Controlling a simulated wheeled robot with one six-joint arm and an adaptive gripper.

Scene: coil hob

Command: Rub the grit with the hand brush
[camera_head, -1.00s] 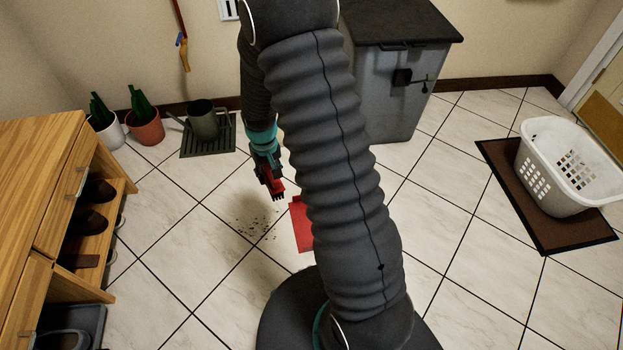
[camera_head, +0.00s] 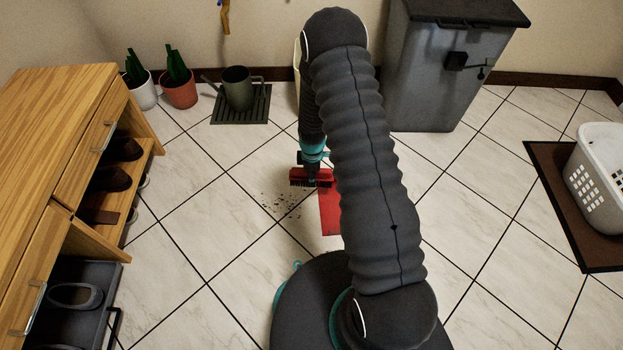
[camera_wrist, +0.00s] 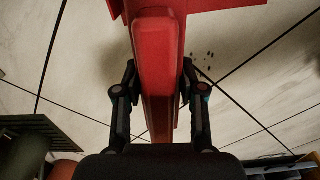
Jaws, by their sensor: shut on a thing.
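The red hand brush (camera_head: 314,178) is held in my gripper (camera_head: 315,165), just beyond the grit in the head view. Its dark bristles point down toward the floor; I cannot tell whether they touch it. In the wrist view the red brush handle (camera_wrist: 158,70) runs between the two fingers of my gripper (camera_wrist: 160,95), which are shut on it. The grit (camera_head: 281,205) is a scatter of dark specks on the pale tiles, left of and nearer than the brush. A few specks (camera_wrist: 203,60) show in the wrist view.
A flat red piece (camera_head: 330,212) lies on the floor right of the grit, partly behind my arm. A wooden shoe cabinet (camera_head: 60,145) stands left. A watering can (camera_head: 238,90) and potted plants (camera_head: 180,92) are behind. A grey bin (camera_head: 445,80) and white basket (camera_head: 597,180) stand right.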

